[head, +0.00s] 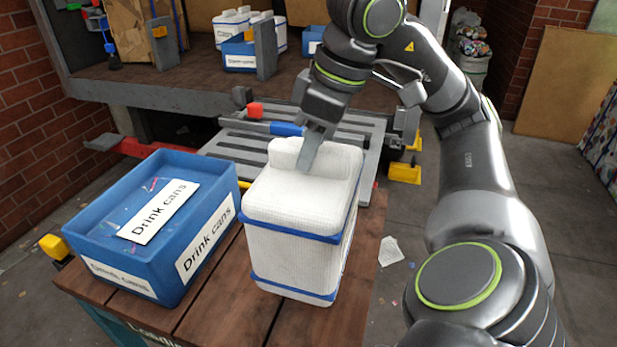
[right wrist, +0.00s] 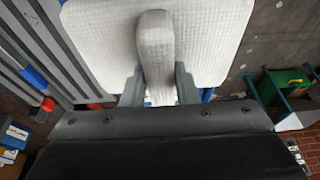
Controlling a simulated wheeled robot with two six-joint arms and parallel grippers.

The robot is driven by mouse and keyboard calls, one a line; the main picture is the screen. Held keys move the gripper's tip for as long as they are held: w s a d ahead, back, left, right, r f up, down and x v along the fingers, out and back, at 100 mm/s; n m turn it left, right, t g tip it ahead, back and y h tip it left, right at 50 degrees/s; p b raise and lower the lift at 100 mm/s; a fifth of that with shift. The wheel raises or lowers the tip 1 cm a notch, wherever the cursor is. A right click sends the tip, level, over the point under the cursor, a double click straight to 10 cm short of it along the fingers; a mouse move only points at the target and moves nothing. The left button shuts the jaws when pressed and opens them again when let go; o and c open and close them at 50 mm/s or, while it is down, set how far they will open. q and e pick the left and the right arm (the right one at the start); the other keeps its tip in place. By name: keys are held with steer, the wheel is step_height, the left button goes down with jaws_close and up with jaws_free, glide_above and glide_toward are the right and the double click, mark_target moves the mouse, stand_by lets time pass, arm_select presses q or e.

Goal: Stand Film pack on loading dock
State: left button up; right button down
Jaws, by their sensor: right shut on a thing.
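The white pack (head: 297,225) with blue bands, which I take for the Film pack, is upright at the right part of the wooden loading dock (head: 225,315). My right gripper (head: 315,150) is shut on the raised ridge on top of the pack. In the right wrist view the fingers (right wrist: 160,88) are on both sides of that ridge, and the pack's white top (right wrist: 215,40) spreads behind it. I cannot tell whether the pack's base touches the boards or is just above them. My left gripper is not in view.
A blue crate (head: 105,235) labelled "Drink cans" stands on the dock, just left of the pack. A grey slatted rack (head: 345,140) lies behind. A shelf at the back holds more white packs and blue boxes (head: 238,55). Crumpled paper (head: 390,251) lies on the floor at right.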

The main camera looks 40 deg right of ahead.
mark_target(312, 177)
step_height(312, 177, down, 2)
steer(key=shift+f+b, duration=0.15)
steer(key=shift+b, duration=0.55)
step_height(312, 177, down, 2)
steer(key=shift+f+b, duration=0.25)
steer(key=shift+b, duration=0.2)
steer(key=shift+f, duration=0.25)
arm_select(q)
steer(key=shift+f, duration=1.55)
arm_select(e)
steer(key=shift+f, duration=0.7)
steer(key=shift+f, duration=0.2)
steer(key=c, duration=1.1)
jaws_free()
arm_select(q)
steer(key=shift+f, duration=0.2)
arm_select(e)
steer(key=shift+r, duration=0.1)
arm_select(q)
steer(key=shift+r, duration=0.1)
